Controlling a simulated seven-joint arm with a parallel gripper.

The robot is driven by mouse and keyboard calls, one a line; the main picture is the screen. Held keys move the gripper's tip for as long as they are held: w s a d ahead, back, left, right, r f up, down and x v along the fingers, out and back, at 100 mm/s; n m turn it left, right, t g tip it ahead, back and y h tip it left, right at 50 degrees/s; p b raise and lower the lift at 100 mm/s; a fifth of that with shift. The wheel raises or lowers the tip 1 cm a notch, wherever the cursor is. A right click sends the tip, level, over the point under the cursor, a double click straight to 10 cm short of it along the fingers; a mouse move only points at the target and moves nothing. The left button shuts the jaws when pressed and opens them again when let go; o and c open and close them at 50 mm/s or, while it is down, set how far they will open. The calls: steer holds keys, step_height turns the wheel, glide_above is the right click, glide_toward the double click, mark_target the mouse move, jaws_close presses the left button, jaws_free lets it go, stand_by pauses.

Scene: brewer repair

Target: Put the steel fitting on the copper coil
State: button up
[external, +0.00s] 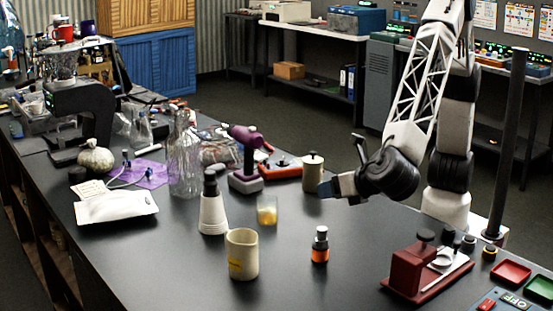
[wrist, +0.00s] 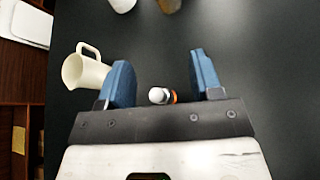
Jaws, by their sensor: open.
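My gripper (external: 342,166) is open and empty, held above the black table at the right of the middle in the external view. Its two blue fingers stand apart in the wrist view (wrist: 163,75). A small dark-capped bottle with an orange band (external: 320,247) stands upright on the table; it shows between and below the fingers in the wrist view (wrist: 158,96), apart from them. I cannot make out a steel fitting or a copper coil for certain in either view.
A cream mug (external: 242,256), a white cone-shaped flask (external: 213,213), a glass with yellow contents (external: 267,211) and a lidded canister (external: 313,175) stand nearby. A red press-like device (external: 407,270) is at right. Clear tabletop lies around the orange-banded bottle.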

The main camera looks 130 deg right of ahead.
steer(key=s+d+r+m+g+y, duration=0.1)
steer(key=s+d+r+m+y, duration=0.2)
steer(key=s, duration=0.4)
steer(key=s+d+r+m+y, duration=0.1)
steer(key=s+d+m, duration=0.25)
steer(key=s, duration=0.35)
steer(key=s+d+r+m+g+y, duration=0.1)
steer(key=s+d+m+y, duration=0.1)
steer(key=s+d, duration=0.35)
steer(key=s+f+m+t+y, duration=0.1)
steer(key=s+m+y, duration=0.5)
steer(key=s, duration=1.5)
steer(key=m+t, duration=0.1)
steer(key=m, duration=0.2)
steer(key=shift+s+a+f+t, duration=0.2)
steer(key=shift+s+a+t, duration=0.1)
steer(key=shift+s+t, duration=0.1)
